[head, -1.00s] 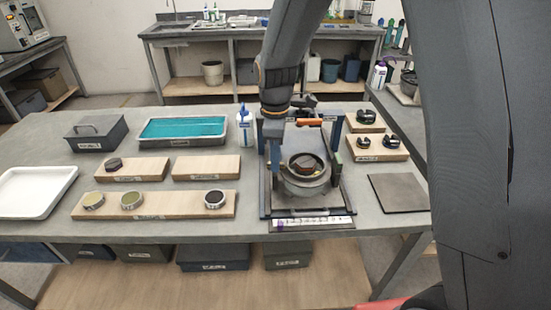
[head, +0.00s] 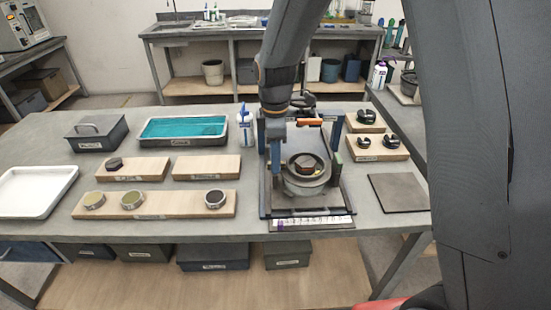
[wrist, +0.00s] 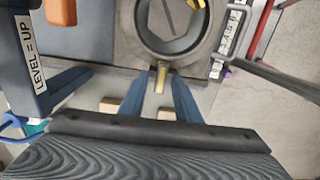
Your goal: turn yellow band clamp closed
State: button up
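The clamp is a round grey ring (wrist: 150,40) in a fixture; it also shows in the head view (head: 323,181). A small yellow tab (wrist: 162,72) sticks out of the ring's near side in the wrist view. A dark hexagonal piece with a yellowish edge (wrist: 183,42) sits inside the ring. My gripper (wrist: 160,84) has its two blue fingers apart, one on each side of the yellow tab, with gaps showing. In the head view my gripper (head: 276,168) is at the ring's left side, its fingertips hard to make out.
A blue upright labelled "LEVEL = UP" (wrist: 28,60) stands left of my fingers. An orange bar (head: 310,122) crosses the fixture's back. Wooden blocks with dark clips (head: 377,150) stand right; a long board with round caps (head: 165,205) lies left. A dark plate (head: 398,193) lies front right.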

dwell(0.3)
notch_tip(320, 180, up, 8)
jog(key=shift+f+b, duration=0.15)
jog(key=shift+b, duration=0.9)
jog(key=s+d+f+m, duration=0.1)
jog(key=s+d+m, duration=0.1)
jog(key=s+d+f+m, duration=0.1)
jog(key=s+d+m, duration=0.1)
jog(key=d+m, duration=0.1)
jog(key=s+d+f+m, duration=0.1)
jog(key=s+d+m, duration=0.1)
jog(key=d+m, duration=0.1)
jog(key=shift+s+d+t, duration=0.15)
jog(key=shift+s+t, duration=0.1)
jog(key=shift+t, duration=0.05)
jog(key=s+d+f+m, duration=0.3)
jog(key=s+d+m, duration=0.3)
jog(key=s+m, duration=0.3)
jog(key=shift+s+d+f+m+t+b, duration=0.25)
jog(key=shift+m+t+b, duration=0.1)
jog(key=shift+m+t, duration=0.05)
